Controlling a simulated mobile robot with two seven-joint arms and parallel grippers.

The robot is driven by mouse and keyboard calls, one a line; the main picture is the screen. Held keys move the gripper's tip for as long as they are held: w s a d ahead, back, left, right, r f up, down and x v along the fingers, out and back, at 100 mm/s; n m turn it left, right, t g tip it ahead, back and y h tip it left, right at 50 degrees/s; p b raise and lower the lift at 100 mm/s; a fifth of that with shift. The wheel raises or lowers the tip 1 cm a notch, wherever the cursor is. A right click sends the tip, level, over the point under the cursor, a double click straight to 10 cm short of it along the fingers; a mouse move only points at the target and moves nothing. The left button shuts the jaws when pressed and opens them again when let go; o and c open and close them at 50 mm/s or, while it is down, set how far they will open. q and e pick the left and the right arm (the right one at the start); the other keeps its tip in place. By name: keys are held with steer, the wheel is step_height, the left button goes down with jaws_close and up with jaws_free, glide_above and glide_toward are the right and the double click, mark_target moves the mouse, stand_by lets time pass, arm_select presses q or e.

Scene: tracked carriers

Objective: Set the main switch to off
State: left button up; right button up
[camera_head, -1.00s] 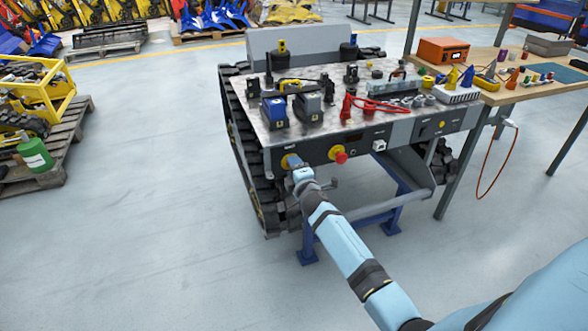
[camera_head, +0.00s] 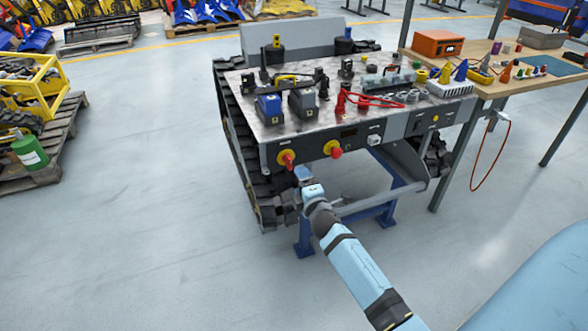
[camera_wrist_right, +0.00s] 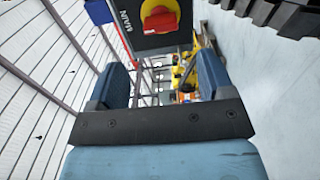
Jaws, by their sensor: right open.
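The main switch (camera_head: 287,159) is a red rotary handle on a yellow disc. It is on the left part of the carrier's dark front panel. No on or off mark is readable. My left gripper is not in view.
A second red knob on yellow (camera_head: 333,149) is on the panel to the right of the switch. The carrier's top (camera_head: 330,122) bears batteries and red cables. A black track (camera_head: 240,140) runs along its left side. A workbench (camera_head: 520,82) stands to the right.

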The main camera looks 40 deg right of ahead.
steer(key=shift+v, duration=2.15)
